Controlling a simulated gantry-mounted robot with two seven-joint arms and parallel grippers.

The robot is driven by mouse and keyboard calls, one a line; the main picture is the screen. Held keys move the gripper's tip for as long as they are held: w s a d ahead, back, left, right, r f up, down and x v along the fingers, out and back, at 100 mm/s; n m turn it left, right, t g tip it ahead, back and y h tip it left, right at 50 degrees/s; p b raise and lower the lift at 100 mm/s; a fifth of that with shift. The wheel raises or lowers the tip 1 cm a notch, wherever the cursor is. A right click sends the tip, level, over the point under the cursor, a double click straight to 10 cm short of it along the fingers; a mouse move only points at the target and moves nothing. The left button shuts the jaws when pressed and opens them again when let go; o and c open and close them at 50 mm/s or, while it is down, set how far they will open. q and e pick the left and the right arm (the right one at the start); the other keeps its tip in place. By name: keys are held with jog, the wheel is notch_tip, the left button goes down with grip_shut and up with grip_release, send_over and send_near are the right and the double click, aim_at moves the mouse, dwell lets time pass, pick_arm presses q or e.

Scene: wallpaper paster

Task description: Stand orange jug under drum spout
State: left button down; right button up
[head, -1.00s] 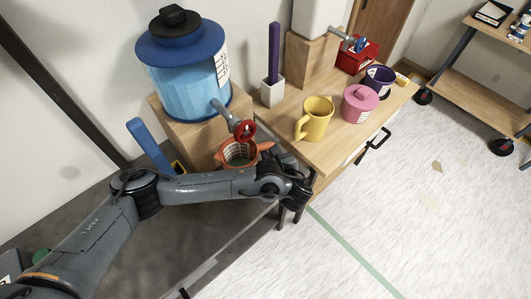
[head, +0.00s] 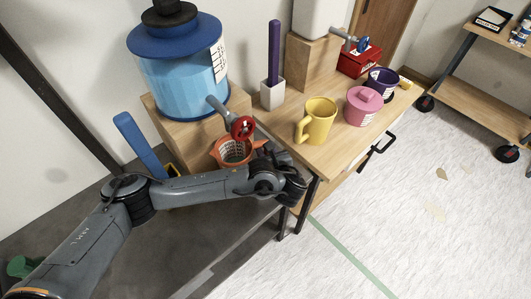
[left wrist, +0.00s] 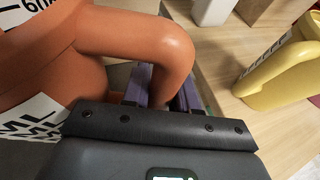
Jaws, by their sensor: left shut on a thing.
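The orange jug (head: 228,157) is upright just below the red tap (head: 242,128) on the spout of the blue drum (head: 180,82). The tap overlaps its rim in the head view, so I cannot tell whether the spout is exactly over the opening. My left gripper (left wrist: 163,92) is shut on the jug's orange handle (left wrist: 165,42), at the jug's right side. In the head view the gripper is partly hidden behind my wrist. The jug's base is hidden by my arm, so I cannot tell if it touches a surface. My right gripper is out of view.
The drum stands on a wooden block (head: 190,135). A white holder (head: 272,95) with a purple stick is behind.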

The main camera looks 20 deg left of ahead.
pick_arm(q)
jog(key=shift+f, duration=0.1)
jog(key=c, duration=0.9)
grip_release()
jog(key=shift+r, duration=0.2)
jog(key=p+v, duration=0.5)
jog(key=v, duration=0.7)
